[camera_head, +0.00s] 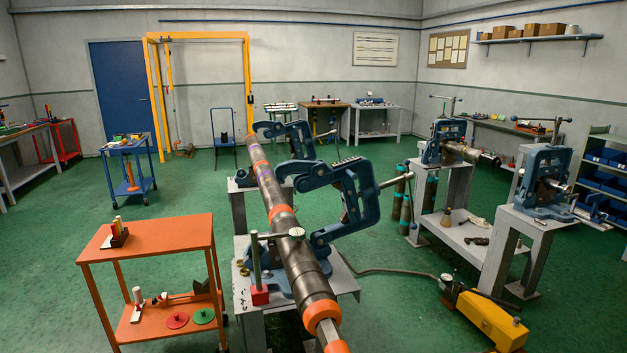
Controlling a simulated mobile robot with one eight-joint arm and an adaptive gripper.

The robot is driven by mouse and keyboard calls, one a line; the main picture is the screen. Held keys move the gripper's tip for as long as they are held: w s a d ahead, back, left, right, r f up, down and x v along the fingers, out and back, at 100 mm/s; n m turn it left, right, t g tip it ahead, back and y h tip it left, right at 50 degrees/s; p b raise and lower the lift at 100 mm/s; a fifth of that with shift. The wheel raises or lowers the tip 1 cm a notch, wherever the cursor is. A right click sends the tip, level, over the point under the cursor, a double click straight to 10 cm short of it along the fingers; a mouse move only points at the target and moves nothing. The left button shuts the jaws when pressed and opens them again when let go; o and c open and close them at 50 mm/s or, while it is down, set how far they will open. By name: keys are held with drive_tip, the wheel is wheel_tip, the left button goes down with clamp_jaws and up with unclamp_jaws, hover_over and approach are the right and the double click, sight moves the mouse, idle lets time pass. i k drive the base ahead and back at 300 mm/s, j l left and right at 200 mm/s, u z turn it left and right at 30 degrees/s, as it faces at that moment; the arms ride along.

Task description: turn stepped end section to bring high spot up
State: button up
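A long dark stepped pipe (308,279) runs from the middle of the room toward me and leaves the picture at the bottom. It lies in two blue pipe vises on grey stands, the near vise (345,190) and the far vise (290,130); their hooked upper jaws appear swung open. Orange bands mark the pipe at several places. At its near end an orange collar (321,314) is followed by a thinner bright section (327,332) and another orange band at the picture edge. I cannot tell where the high spot is. My gripper is not in view.
An orange cart (150,235) stands at the left of the pipe. Two more vises stand at the right, a nearer one (545,180) and a farther one (443,142). A yellow unit (490,320) with a hose lies on the floor, lower right. Green floor is open at the left.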

sight(315, 300)
drive_tip(key=i+j, duration=1.15)
drive_tip(key=i+j+u, duration=0.05)
drive_tip(key=i, duration=0.05)
